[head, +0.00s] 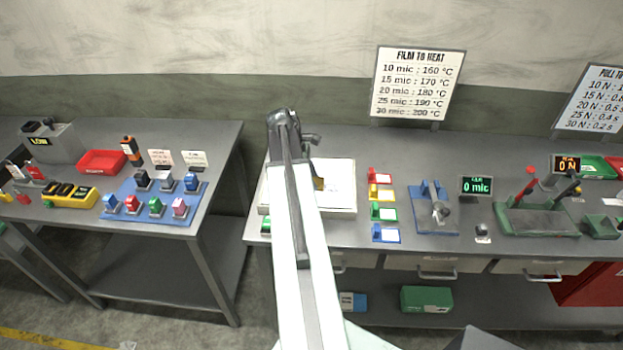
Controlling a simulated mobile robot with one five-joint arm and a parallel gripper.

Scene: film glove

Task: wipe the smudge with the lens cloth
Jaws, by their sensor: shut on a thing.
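My gripper (287,122) is at the far end of my white arm, over the left side of a flat white panel (340,185) on the middle bench. It is shut, but its fingertips and what they hold are mostly hidden behind the arm. A small yellow-brown patch (319,184) shows just right of the arm, over the panel. I cannot tell whether it is cloth or smudge. No smudge is clearly visible; the arm covers the panel's left part.
Coloured tags (383,213) stand in a column right of the panel. Beyond are a blue fixture (433,222), a display reading 0 mic (476,187) and a green press (537,222). The left bench (215,150) holds a blue tray (128,212) with several coloured blocks. A gap separates the benches.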

